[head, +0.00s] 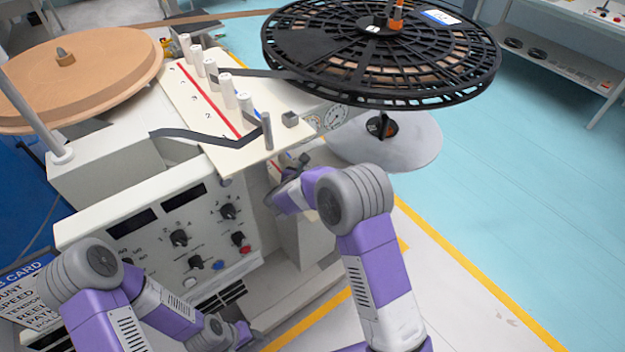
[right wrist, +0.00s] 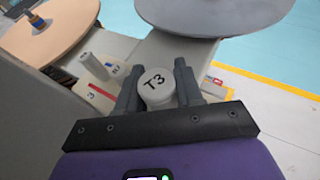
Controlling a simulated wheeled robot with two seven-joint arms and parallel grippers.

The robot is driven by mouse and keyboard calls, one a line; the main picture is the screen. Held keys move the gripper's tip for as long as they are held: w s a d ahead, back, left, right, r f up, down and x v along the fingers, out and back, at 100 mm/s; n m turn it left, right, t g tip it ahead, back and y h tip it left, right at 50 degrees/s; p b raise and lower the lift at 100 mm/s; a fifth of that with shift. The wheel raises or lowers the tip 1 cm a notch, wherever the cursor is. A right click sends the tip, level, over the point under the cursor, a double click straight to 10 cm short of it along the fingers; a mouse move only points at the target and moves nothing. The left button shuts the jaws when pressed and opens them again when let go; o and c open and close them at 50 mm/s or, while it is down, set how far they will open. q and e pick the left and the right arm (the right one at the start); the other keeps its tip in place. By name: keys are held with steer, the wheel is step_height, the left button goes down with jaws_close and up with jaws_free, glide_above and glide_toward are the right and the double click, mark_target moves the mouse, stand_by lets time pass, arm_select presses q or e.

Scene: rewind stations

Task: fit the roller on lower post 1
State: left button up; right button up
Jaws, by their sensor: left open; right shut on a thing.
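A light grey roller marked T3 (right wrist: 157,86) sits between the two fingers of my right gripper (right wrist: 158,95), which is shut on it. In the head view my right gripper (head: 296,170) is beside the machine's near right edge, below the upper plate, largely hidden by its own wrist; I cannot make out the roller there. My left gripper (head: 240,335) is open and low in front of the machine, at the bottom edge.
A large black reel (head: 380,50) overhangs at the right; a tan reel (head: 75,65) is at the left.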

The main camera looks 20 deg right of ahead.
steer(key=shift+w+d+f+b, duration=0.3)
steer(key=shift+w+f+b, duration=0.15)
steer(key=shift+f, duration=0.75)
steer(key=shift+w+d+f+b, duration=0.35)
steer(key=shift+w+f+b, duration=0.15)
steer(key=shift+f, duration=0.7)
steer(key=shift+w+d+f+b, duration=0.3)
steer(key=shift+w+f+b, duration=0.15)
steer(key=shift+f, duration=0.75)
steer(key=shift+r, duration=0.1)
steer(key=shift+f, duration=0.25)
steer(key=o, duration=1)
steer(key=shift+s, duration=0.1)
steer(key=shift+o, duration=0.2)
steer(key=shift+r, duration=0.15)
